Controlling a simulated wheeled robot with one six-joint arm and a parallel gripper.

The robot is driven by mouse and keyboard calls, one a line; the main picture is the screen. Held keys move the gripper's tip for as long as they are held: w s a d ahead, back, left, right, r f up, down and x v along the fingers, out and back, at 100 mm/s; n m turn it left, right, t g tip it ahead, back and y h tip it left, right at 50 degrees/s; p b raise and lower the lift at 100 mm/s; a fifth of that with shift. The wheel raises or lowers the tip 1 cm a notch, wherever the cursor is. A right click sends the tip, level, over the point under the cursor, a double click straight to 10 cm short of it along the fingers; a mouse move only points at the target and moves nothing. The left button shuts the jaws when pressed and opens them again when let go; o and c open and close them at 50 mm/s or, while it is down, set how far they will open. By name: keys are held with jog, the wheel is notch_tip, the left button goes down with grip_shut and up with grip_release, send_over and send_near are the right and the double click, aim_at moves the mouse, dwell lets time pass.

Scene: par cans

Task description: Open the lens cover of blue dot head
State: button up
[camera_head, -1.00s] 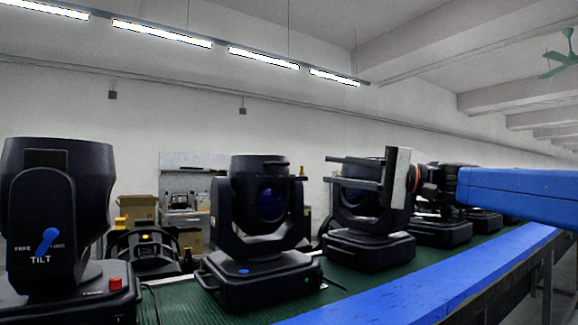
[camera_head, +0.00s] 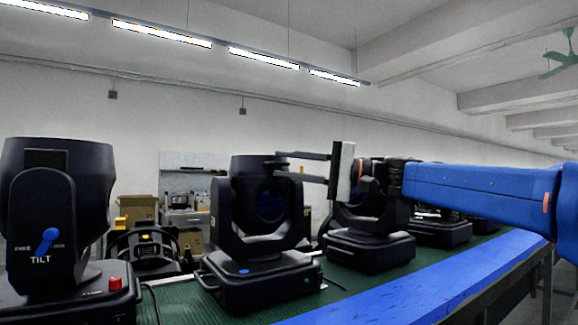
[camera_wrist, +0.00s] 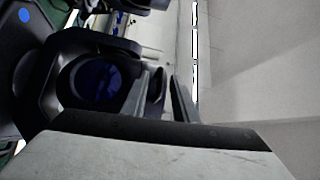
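The blue dot head (camera_head: 256,208) is the black moving head in the middle of the head view, with a blue dot (camera_head: 244,271) on its base. Its dark bluish lens (camera_head: 270,205) faces right and also shows in the wrist view (camera_wrist: 97,82). My gripper (camera_head: 280,165) is level with the head's upper part, coming from the right. Its two fingers are apart, one above the other, tips at the head's upper right edge. In the wrist view a dark narrow part (camera_wrist: 156,85) lies between the fingers; I cannot tell whether it is the lens cover or touches them.
A larger head marked TILT (camera_head: 45,215) stands at the left, and another head (camera_head: 368,245) stands right behind my gripper. More heads line the green belt (camera_head: 175,305). A blue rail (camera_head: 430,275) runs along the front. The space above the heads is clear.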

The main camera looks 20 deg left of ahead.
jog(key=shift+c, duration=0.5)
grip_shut()
dwell(0.8)
